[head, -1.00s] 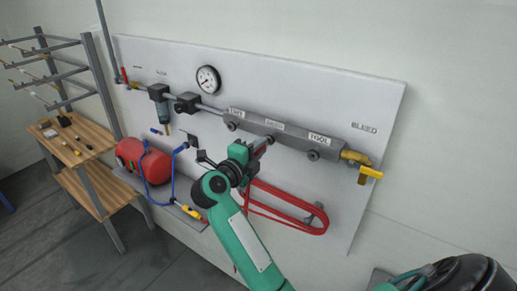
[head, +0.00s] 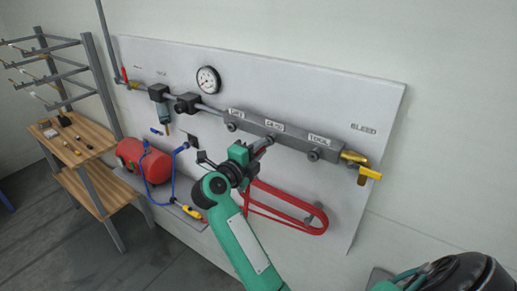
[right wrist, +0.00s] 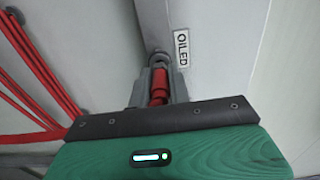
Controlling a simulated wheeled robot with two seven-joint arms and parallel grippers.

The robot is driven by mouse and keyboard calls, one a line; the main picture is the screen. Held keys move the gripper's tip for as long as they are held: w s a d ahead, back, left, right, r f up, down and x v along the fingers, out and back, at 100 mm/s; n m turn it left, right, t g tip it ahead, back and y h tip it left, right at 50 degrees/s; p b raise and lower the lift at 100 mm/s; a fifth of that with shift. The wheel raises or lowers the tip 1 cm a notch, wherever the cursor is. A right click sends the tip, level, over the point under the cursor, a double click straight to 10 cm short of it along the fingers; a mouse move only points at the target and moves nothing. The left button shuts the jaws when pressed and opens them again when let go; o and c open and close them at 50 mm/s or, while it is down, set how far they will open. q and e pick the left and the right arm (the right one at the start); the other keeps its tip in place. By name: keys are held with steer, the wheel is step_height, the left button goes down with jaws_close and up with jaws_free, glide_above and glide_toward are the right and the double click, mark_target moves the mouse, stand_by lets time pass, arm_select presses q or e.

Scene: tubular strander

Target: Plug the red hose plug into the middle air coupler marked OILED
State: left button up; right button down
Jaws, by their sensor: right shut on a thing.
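My right gripper (head: 256,149) is at the middle coupler (head: 270,140) of the grey manifold. In the right wrist view its fingers (right wrist: 160,85) are shut on the red hose plug (right wrist: 159,92). The plug points at the round dark coupler (right wrist: 160,58), beside the label OILED (right wrist: 182,48). The plug's front end is hidden between the fingertips, so I cannot tell whether it is inside the coupler or just short of it. The label also shows in the head view (head: 275,126). My left gripper is out of view.
The manifold carries a left coupler (head: 232,127) and a right coupler (head: 313,155). Coiled red hose (head: 290,213) hangs below. A yellow valve handle (head: 370,173) sticks out at the manifold's right end. A red tank (head: 143,161) and blue hose (head: 172,180) are at lower left.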

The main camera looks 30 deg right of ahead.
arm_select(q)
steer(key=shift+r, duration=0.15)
arm_select(e)
steer(key=shift+w+d, duration=0.25)
steer(key=shift+d, duration=0.35)
steer(key=c, duration=1.2)
jaws_free()
steer(key=shift+c, duration=0.2)
steer(key=shift+a, duration=0.15)
